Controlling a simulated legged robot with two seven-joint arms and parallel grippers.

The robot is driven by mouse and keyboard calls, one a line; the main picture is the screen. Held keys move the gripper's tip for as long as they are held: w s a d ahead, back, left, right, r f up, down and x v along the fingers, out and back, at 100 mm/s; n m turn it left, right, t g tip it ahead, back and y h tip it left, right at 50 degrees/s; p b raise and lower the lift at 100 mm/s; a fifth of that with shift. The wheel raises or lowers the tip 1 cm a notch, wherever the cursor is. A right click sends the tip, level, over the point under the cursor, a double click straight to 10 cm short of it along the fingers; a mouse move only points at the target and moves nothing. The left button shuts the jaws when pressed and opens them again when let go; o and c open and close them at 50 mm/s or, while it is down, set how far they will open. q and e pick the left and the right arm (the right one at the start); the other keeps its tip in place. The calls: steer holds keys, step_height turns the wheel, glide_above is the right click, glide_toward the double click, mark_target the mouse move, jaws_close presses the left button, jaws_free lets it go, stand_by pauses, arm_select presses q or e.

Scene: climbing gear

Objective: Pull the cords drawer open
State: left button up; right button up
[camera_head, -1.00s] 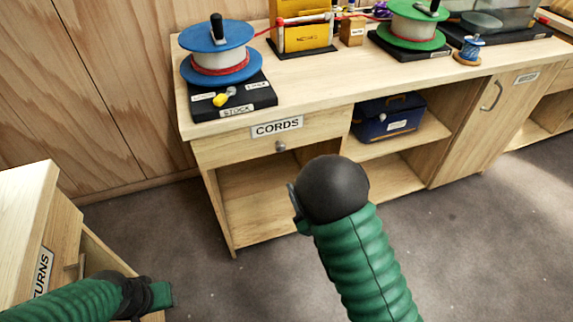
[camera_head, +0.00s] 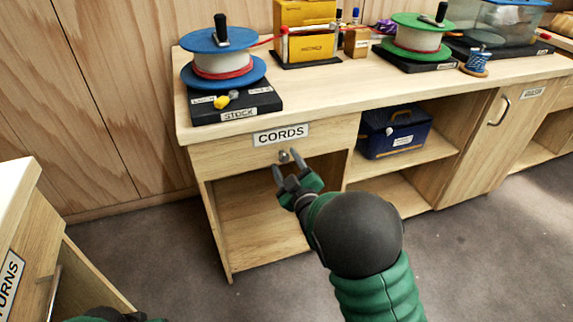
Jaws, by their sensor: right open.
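Below the drawer is an open shelf space. A blue case (camera_head: 396,134) sits on a shelf to the right, beside a cupboard door (camera_head: 492,140). A blue spool (camera_head: 222,62) on a black stand is above the drawer. Another wooden unit (camera_head: 30,235) stands at the lower left.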

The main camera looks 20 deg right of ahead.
steer(key=shift+d, duration=0.15)
steer(key=c, duration=0.7)
jaws_close()
steer(key=shift+f, duration=0.1)
stand_by(0.4)
